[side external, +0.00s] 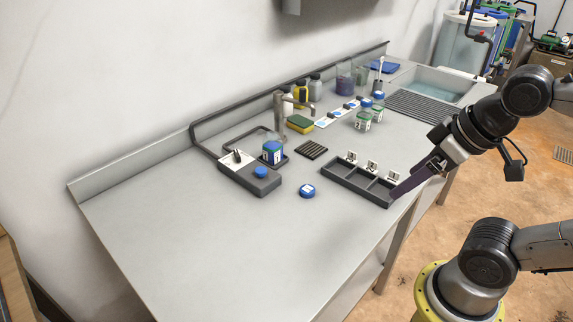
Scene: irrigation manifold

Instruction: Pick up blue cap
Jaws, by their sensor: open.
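A blue cap (307,191) with a pale mark on top lies flat on the grey worktop, in front of the grey device and left of the dark tray. A second blue round piece (261,172) sits on the device's front part; I cannot tell whether it is a cap or a knob. My gripper (397,194) is at the right end of the tray, with its long dark fingers slanting down to the left. It is open with nothing seen in it, and it is well to the right of the blue cap. The gap between the fingers is hard to see.
The dark tray (348,185) with compartments and numbered tags stands between cap and gripper. The grey device (236,176) holds a blue-lidded jar (272,151). Lidded jars (362,122), a tap (278,110) and a sponge (299,124) stand behind. The front left worktop is clear.

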